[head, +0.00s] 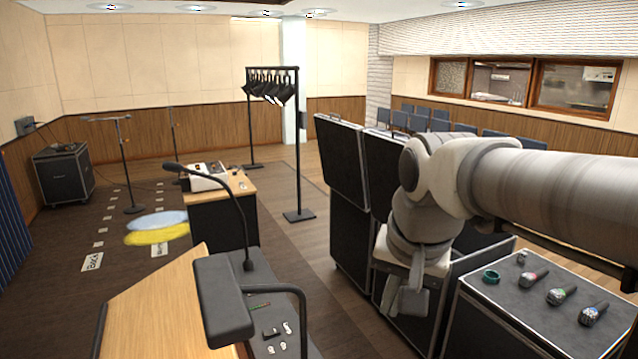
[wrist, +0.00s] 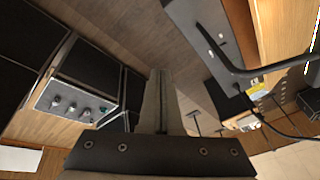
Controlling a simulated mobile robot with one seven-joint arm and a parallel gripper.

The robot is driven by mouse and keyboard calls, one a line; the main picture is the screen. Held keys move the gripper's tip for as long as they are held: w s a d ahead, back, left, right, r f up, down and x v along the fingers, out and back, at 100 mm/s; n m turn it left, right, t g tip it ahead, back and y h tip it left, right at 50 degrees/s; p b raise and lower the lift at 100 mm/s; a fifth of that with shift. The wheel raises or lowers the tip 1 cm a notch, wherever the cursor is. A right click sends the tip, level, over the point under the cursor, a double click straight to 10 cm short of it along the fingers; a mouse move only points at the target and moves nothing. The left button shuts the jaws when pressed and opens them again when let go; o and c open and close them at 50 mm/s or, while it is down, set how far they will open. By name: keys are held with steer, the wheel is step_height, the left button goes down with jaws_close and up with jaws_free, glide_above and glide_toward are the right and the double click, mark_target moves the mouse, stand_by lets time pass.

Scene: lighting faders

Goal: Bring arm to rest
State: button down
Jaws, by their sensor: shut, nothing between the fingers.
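My arm reaches in from the right edge of the head view and bends down at the wrist. My gripper (head: 402,300) hangs in the air, pointing down, in front of the black cases. In the wrist view my gripper (wrist: 163,78) has its two fingers together, with nothing held between them. The lighting console (head: 207,177), a pale box, sits on the wooden desk (head: 240,190) well to the left of my gripper and farther back. Its faders are too small to make out.
A lectern (head: 165,305) with a gooseneck microphone and black shelf stands at front left. A black case (head: 535,325) with several microphones and a green tape roll (head: 491,276) is at right. Open black cases (head: 350,235) stand behind my gripper. Floor between lectern and cases is clear.

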steer(key=s+d+f+n+t, duration=0.1)
steer(key=s+d+f+n, duration=0.1)
steer(key=s, duration=0.3)
steer(key=s+d+f+n, duration=0.2)
steer(key=s+f, duration=0.1)
steer(key=s, duration=0.2)
steer(key=shift+s+f+t+h+b, duration=0.2)
steer(key=shift+t+h+b, duration=0.1)
steer(key=shift+t+b, duration=0.15)
